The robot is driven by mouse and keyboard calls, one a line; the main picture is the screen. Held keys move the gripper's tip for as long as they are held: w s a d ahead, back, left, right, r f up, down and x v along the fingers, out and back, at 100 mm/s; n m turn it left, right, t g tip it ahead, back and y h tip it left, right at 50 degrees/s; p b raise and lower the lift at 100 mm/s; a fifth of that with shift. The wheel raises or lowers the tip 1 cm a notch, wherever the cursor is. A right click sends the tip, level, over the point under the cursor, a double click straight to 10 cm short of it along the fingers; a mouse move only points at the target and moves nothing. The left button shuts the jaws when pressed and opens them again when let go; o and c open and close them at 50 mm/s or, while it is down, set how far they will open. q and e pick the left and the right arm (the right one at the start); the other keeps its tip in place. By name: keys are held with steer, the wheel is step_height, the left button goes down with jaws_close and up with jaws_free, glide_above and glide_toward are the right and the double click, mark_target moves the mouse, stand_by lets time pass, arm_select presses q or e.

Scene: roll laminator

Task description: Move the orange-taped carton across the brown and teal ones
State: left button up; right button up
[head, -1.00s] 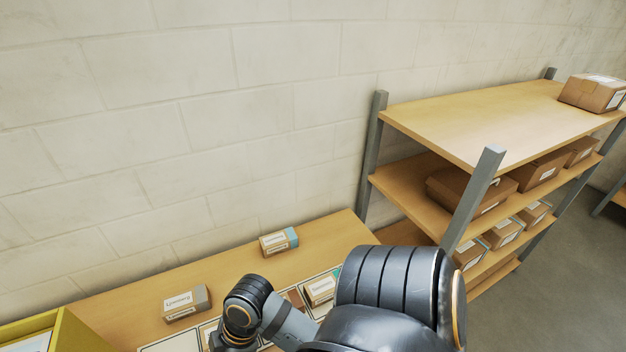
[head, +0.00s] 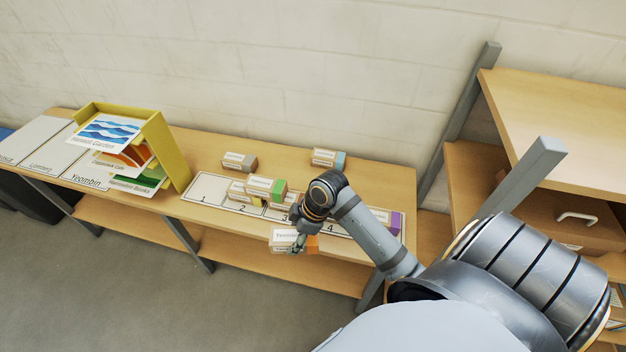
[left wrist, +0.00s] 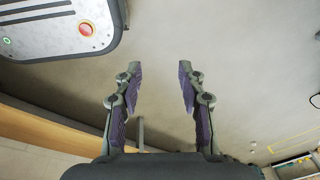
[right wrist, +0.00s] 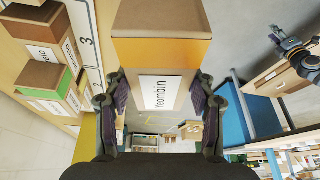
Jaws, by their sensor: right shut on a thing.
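The orange-taped carton (head: 284,239), labelled Yeombin, hangs in front of the table's front edge, level with the numbered strip. My right gripper (head: 300,236) is shut on it; the right wrist view shows the fingers on both sides of the carton (right wrist: 158,58). A carton with a grey-brown end (head: 240,161) stands at the back of the table, left of the teal-taped carton (head: 328,158), with a gap between them. My left gripper (left wrist: 158,75) is open and empty in the left wrist view; the head view does not show it.
A green-taped carton (head: 266,188), a yellow-taped one (head: 240,192) and a purple-taped one (head: 386,219) are on or by the numbered strip (head: 205,187). My right arm hides part of it. A yellow rack (head: 168,150) stands left; shelving (head: 550,95) rises right.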

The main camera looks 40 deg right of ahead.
arm_select(q)
steer(key=f+b, duration=0.1)
steer(key=f, duration=0.1)
steer(key=s+f+b, duration=0.1)
steer(key=b, duration=0.1)
steer(key=f+b, duration=0.2)
steer(key=shift+s+d+f, duration=0.3)
steer(key=shift+f, duration=0.05)
arm_select(e)
steer(key=w+d+f+m+t, duration=0.1)
steer(key=w+d+m, duration=0.1)
steer(key=w+d, duration=0.8)
steer(key=d, duration=0.2)
steer(key=shift+w+d+m, duration=0.3)
steer(key=shift+m, duration=0.1)
steer(key=shift+f, duration=0.15)
steer(key=shift+f+h, duration=0.25)
steer(key=shift+h, duration=0.05)
arm_select(q)
steer(key=shift+s+f, duration=0.1)
arm_select(e)
steer(key=o, duration=1.3)
